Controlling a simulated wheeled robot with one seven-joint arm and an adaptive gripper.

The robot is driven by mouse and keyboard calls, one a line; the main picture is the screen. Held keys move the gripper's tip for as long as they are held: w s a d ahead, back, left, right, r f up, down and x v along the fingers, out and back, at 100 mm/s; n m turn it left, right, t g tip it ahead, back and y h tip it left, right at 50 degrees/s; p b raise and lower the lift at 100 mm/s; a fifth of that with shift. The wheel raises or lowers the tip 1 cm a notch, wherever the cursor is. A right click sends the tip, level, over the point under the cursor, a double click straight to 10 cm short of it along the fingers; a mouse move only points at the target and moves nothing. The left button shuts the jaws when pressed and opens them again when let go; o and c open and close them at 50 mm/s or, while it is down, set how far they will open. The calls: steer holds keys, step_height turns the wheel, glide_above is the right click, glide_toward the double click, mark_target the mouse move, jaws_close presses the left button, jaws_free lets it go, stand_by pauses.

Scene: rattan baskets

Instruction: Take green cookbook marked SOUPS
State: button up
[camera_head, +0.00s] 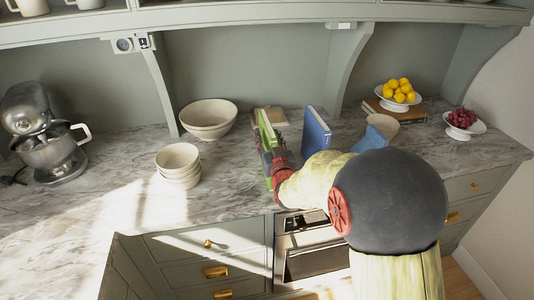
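A green book (267,128) stands upright on the marble counter, near the middle of the view. Its lettering is too small to read. My gripper (268,158) is at the near edge of this book and overlaps its lower part, with some green showing beside and below the fingers. My arm comes in from the right and hides part of the gripper. I cannot tell whether the fingers are closed on the book or only beside it.
A blue book (316,132) stands just right of the green one. A large bowl (208,118) and stacked bowls (178,165) are to the left. A stand mixer (45,140) is far left. Fruit stands with lemons (398,90) and grapes (462,118) are at right.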

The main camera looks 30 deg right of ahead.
steer(key=shift+x, duration=0.9)
jaws_close()
stand_by(0.5)
steer(key=shift+r, duration=0.15)
